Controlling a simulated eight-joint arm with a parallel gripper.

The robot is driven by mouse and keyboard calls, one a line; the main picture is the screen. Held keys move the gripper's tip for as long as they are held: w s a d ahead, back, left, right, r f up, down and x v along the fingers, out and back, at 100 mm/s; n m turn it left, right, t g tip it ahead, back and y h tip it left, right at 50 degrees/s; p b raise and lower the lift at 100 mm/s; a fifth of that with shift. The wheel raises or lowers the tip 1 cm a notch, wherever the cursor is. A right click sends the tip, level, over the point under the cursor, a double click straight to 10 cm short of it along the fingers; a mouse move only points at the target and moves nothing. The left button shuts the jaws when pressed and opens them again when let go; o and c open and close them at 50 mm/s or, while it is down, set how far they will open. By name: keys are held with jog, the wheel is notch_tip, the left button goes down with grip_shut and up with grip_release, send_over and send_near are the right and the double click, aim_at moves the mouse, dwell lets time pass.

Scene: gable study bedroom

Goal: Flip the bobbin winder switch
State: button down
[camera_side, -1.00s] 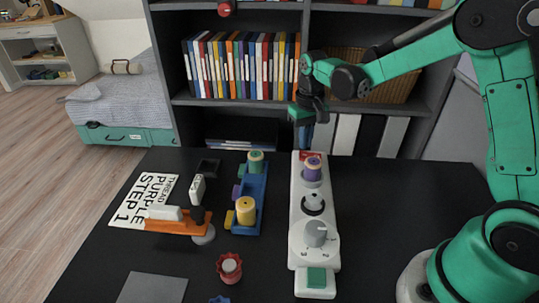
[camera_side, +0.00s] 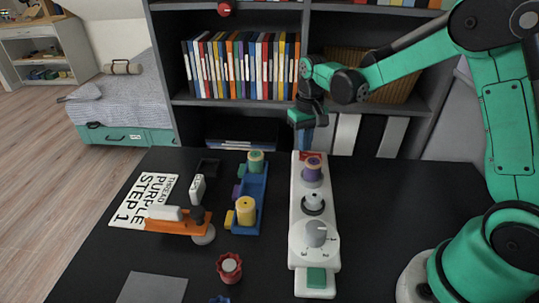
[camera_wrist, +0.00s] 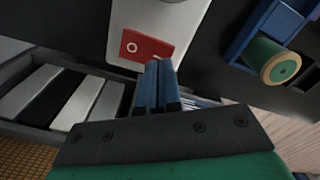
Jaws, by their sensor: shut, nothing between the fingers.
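The bobbin winder (camera_side: 298,215) is a long white unit on the black desk, with a purple spool, a small bobbin post, a grey dial and a green button along it. Its red rocker switch (camera_side: 309,155) is at the far end. In the wrist view the red switch (camera_wrist: 144,46) shows a white circle on its left side; which way it is rocked I cannot tell. My gripper (camera_side: 305,120) hangs above and just beyond the far end of the winder. In the wrist view its blue fingers (camera_wrist: 158,82) are shut and empty, and their tips appear close to the switch's lower edge; contact is unclear.
A blue spool rack (camera_side: 250,195) with green and yellow spools stands left of the winder. An orange stand (camera_side: 178,222), a printed sheet (camera_side: 143,200) and a red knob (camera_side: 229,267) are farther left and front. The bookshelf (camera_side: 165,100) rises close behind the desk.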

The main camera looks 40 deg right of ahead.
jog(key=shift+f, duration=0.8)
dwell(0.4)
jog(key=shift+r, duration=3.5)
jog(key=shift+s+a+r, duration=0.1)
jog(key=s+a+r+n+t, duration=0.3)
jog(key=s+a+t, duration=0.3)
jog(key=s, duration=0.4)
jog(key=shift+s+a+r+t, duration=0.3)
jog(key=shift+s+a+t, duration=0.05)
jog(key=shift+t, duration=0.25)
